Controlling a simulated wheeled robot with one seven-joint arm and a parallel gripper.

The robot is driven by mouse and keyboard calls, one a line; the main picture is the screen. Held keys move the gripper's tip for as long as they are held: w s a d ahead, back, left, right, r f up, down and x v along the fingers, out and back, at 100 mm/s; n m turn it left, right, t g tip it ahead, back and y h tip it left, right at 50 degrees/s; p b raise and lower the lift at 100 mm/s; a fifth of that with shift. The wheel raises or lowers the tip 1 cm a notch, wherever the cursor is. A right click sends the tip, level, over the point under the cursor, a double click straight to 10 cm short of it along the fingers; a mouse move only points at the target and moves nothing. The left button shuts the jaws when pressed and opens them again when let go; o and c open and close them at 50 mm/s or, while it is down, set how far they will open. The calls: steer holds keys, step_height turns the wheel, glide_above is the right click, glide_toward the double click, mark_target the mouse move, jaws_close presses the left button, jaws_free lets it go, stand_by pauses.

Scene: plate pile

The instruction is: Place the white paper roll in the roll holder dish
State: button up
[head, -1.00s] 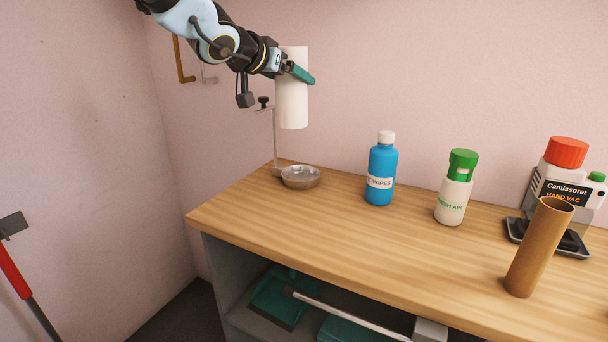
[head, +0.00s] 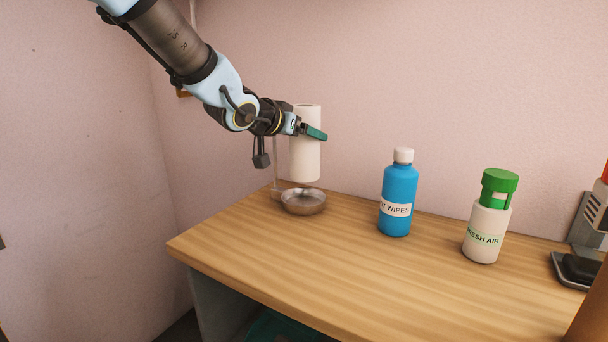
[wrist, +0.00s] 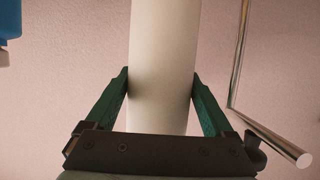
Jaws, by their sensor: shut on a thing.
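The white paper roll (head: 305,160) is upright in the head view, held above the table. My gripper (head: 312,131) is shut on its side, with green fingers on either side of it. In the wrist view the roll (wrist: 163,70) stands between the two fingers (wrist: 163,100). The roll holder dish (head: 304,203) is a shallow round metal dish on the table's back left corner. The roll's lower end is just above the dish, with a small gap in the picture. A thin metal post (head: 276,165) rises beside the dish, partly hidden by my arm; a metal bar shows in the wrist view (wrist: 240,50).
A blue wipes bottle (head: 399,195) stands right of the dish. A white and green air freshener (head: 487,220) stands farther right. A brown cardboard tube (head: 590,310) is at the right edge. The wooden table (head: 300,265) is clear in front of the dish.

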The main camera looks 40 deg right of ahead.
mark_target(303, 161)
steer(key=shift+f+b, duration=0.35)
steer(key=shift+f, duration=2.95)
steer(key=shift+f, duration=0.15)
steer(key=o, duration=1.2)
steer(key=shift+o, duration=0.2)
steer(key=shift+a+r, duration=0.15)
steer(key=shift+r, duration=0.05)
steer(key=v, duration=1.1)
steer(key=shift+s+a+p, duration=0.2)
steer(key=shift+a+p, duration=0.1)
steer(key=shift+a, duration=0.05)
